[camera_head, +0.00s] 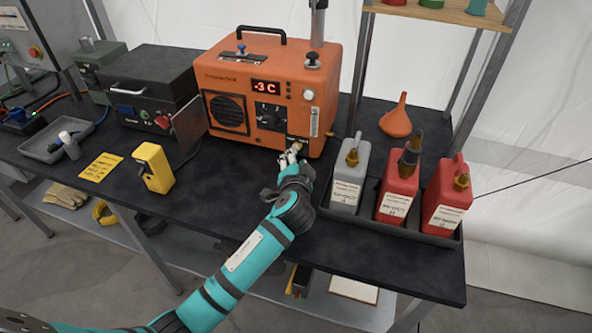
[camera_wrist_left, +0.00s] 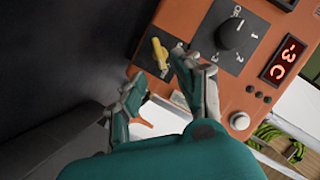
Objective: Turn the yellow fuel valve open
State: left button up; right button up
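The yellow fuel valve (camera_wrist_left: 160,54) is a small lever on a dark plate at the lower front of the orange heater (camera_head: 315,82). In the left wrist view it lies just beyond the gap between my fingertips, with no finger seen touching it. My left gripper (camera_wrist_left: 160,82) is open and empty, its two fingers spread apart. In the head view the left gripper (camera_head: 291,154) is at the heater's lower right front and largely hides the valve. My right gripper is in neither view.
A black tray (camera_head: 405,230) with one grey and two red fuel cans stands right of my left arm. An orange funnel (camera_head: 396,122) is behind it. A yellow box (camera_head: 153,168) and a black case (camera_head: 146,88) are to the left.

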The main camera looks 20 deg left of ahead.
pick_arm(q)
jog(key=v, duration=0.7)
dwell(0.3)
